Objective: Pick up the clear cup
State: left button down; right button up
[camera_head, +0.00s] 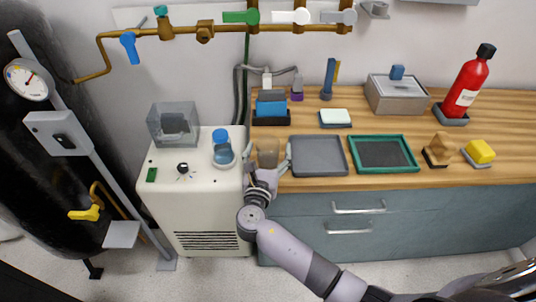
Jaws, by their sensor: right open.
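The clear cup (267,151) stands at the left front of the wooden counter (330,184), its see-through body tinted brown by the wood behind it. My right gripper (267,160) reaches up to it from the front edge of the counter. Its fingers are spread open, one on each side of the cup. I cannot tell whether either finger touches it. The lower part of the cup is partly hidden by the gripper. My left gripper is not in view.
Right of the cup are a grey tray (319,137) and a green-rimmed tray (411,140). On the left is a white cabinet (168,190) with a clear box (173,124) and a blue-topped item (221,136). Behind the cup is a blue block (271,109) in a black holder.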

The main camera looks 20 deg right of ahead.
jog(key=shift+c, duration=0.6)
jog(key=c, duration=1.2)
jog(key=shift+o, duration=0.2)
jog(key=shift+r, duration=0.15)
